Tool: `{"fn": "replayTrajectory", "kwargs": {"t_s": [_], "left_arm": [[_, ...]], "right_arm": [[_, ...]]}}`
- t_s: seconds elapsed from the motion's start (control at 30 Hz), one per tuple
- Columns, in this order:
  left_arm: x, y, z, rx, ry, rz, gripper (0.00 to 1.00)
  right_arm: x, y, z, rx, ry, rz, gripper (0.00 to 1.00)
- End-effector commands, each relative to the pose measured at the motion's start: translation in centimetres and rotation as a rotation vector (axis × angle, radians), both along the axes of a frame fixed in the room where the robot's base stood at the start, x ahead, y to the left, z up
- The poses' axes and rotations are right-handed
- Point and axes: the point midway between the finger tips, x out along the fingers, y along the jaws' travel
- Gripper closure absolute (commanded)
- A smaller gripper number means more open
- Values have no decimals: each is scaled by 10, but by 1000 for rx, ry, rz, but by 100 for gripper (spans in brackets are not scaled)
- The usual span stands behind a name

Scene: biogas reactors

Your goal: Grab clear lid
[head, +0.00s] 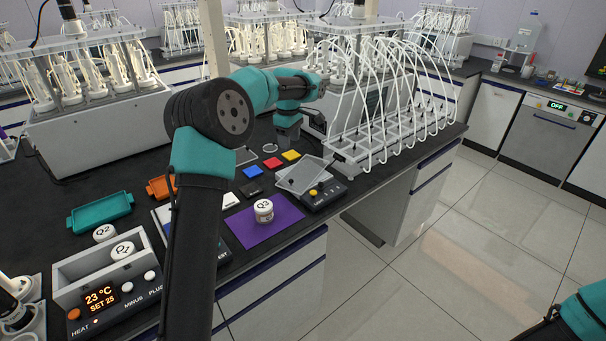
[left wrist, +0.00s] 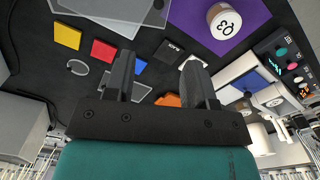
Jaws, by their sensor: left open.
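A clear square lid (head: 305,173) rests tilted on the black device with a yellow button, right of the coloured squares. It also shows at the top of the left wrist view (left wrist: 85,27). A second clear flat piece (head: 246,156) lies behind the blue square, and in the left wrist view (left wrist: 140,92) it shows partly behind the fingers. My left gripper (head: 288,138) points down over the bench, behind the yellow square and apart from the tilted lid. In the left wrist view its fingers (left wrist: 160,82) are open and empty. My right gripper is out of view.
Yellow (head: 291,155), red (head: 271,164), blue (head: 253,171) and black (head: 251,188) squares lie nearby. Jar Q3 (head: 264,210) stands on a purple mat (head: 283,226). A rack with curved white tubes (head: 390,132) stands close to the right of the left gripper.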

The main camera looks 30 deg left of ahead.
Motion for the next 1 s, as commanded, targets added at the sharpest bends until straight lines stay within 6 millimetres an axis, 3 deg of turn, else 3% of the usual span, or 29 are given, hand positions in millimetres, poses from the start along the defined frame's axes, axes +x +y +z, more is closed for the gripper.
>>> {"fn": "replayTrajectory", "kwargs": {"t_s": [0.63,0.8,1.0], "left_arm": [[0,0,-104,-1,2,0,50],[0,0,-116,0,1,0,50],[0,0,-117,0,0,0,50]], "right_arm": [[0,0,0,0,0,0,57],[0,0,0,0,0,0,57],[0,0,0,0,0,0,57]]}}
